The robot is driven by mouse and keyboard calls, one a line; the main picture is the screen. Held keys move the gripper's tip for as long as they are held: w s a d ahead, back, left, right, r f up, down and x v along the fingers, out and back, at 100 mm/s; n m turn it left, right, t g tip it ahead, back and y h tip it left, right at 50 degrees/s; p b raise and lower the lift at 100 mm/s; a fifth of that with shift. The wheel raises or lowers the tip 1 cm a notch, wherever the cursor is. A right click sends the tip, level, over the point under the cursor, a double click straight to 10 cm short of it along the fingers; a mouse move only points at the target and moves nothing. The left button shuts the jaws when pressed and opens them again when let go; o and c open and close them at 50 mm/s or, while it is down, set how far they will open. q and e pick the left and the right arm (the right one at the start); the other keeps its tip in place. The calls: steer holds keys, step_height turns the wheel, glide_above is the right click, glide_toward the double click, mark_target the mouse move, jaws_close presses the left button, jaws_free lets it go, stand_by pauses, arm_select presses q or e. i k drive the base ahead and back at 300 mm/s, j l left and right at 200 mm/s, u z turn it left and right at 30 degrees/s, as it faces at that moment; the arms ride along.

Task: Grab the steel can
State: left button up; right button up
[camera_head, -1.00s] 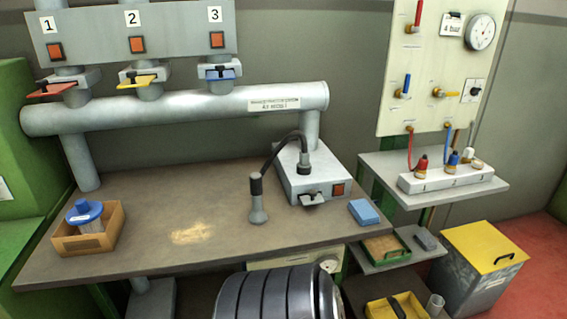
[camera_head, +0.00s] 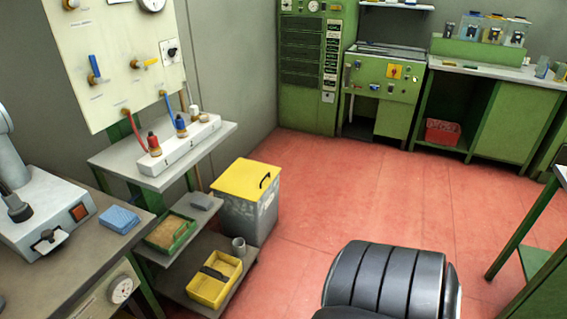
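A small grey open-topped cylinder (camera_head: 239,248), which looks like the steel can, stands on the low shelf at the lower left, close to the shelf's right end. It is small in the view, so I cannot tell its material for sure. Neither of my grippers is in view, and nothing is seen touching the cylinder.
A yellow tray (camera_head: 205,291) with a dark item is just left of the cylinder. A grey bin with a yellow lid (camera_head: 247,182) stands on the floor behind. A green tray (camera_head: 168,230) and workbench (camera_head: 75,262) are left. The red floor (camera_head: 350,190) is open ahead.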

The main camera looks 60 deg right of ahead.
mark_target(239, 243)
steer(key=z, duration=1.55)
steer(key=i+z, duration=0.25)
steer(key=i, duration=0.5)
